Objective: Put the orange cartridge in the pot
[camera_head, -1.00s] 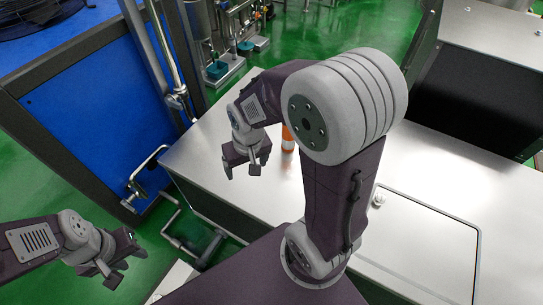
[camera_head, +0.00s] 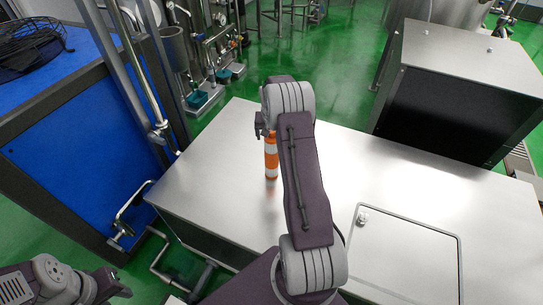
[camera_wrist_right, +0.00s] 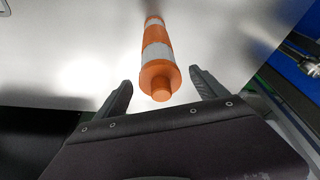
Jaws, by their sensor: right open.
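The orange cartridge (camera_head: 271,158), with white bands, stands upright on the metal counter (camera_head: 210,170), left of its middle. In the right wrist view the cartridge (camera_wrist_right: 158,52) lies between and beyond the two fingers of my right gripper (camera_wrist_right: 161,80). That gripper is open and empty, with gaps on both sides of the cartridge. In the head view my right gripper (camera_head: 262,126) is mostly hidden by its own arm, near the cartridge's top. My left gripper (camera_head: 112,288) is low at the left, away from the counter; its jaws are unclear. I cannot tell which vessel is the pot.
A grey cylindrical vessel (camera_head: 175,48) stands at the back left among pipes. A blue machine panel (camera_head: 75,135) is left of the counter. A dark box with a metal top (camera_head: 470,65) stands behind at the right. The counter around the cartridge is clear.

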